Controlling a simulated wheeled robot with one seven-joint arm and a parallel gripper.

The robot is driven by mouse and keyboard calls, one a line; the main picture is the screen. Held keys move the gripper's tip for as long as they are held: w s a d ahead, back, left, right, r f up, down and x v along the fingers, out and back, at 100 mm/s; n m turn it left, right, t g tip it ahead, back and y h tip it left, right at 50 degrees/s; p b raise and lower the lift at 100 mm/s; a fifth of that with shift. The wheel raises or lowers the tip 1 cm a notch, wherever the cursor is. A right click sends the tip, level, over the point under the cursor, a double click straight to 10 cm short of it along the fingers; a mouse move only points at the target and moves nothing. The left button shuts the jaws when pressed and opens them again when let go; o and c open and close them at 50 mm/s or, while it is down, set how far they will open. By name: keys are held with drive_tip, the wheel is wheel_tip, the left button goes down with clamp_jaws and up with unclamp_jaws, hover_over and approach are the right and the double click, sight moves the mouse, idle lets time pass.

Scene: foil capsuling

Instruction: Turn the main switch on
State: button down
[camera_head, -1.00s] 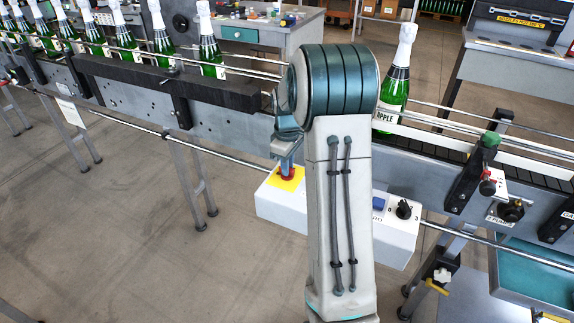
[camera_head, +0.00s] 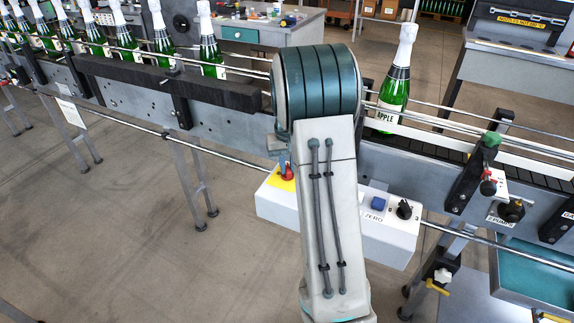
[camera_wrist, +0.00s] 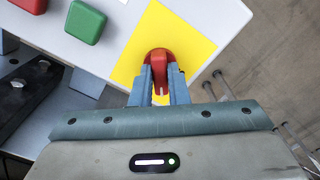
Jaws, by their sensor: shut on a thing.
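The main switch (camera_wrist: 160,58) is a red rotary knob on a yellow square plate (camera_wrist: 190,38), on the white control box (camera_head: 283,213). In the wrist view my gripper (camera_wrist: 159,76) is shut on the red knob, one blue-grey finger on each side. A small white mark shows on the knob between the fingers. In the head view the knob (camera_head: 288,172) shows beside my arm, which hides most of the gripper. I cannot read the switch's position labels.
A green button (camera_wrist: 86,22) and a red button (camera_wrist: 30,4) sit left of the plate in the wrist view. A blue button (camera_head: 378,203) and a black knob (camera_head: 404,209) are farther right on the box. Bottles (camera_head: 391,98) stand on the conveyor above.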

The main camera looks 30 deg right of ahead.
drive_tip(key=m, duration=0.4)
drive_tip(key=shift+m+p, duration=0.4)
drive_tip(key=shift+m, duration=1.3)
drive_tip(key=c, duration=1.4)
unclamp_jaws()
drive_tip(key=shift+r, duration=0.1)
wheel_tip(320, 180, up, 14)
drive_tip(key=shift+f, duration=0.2)
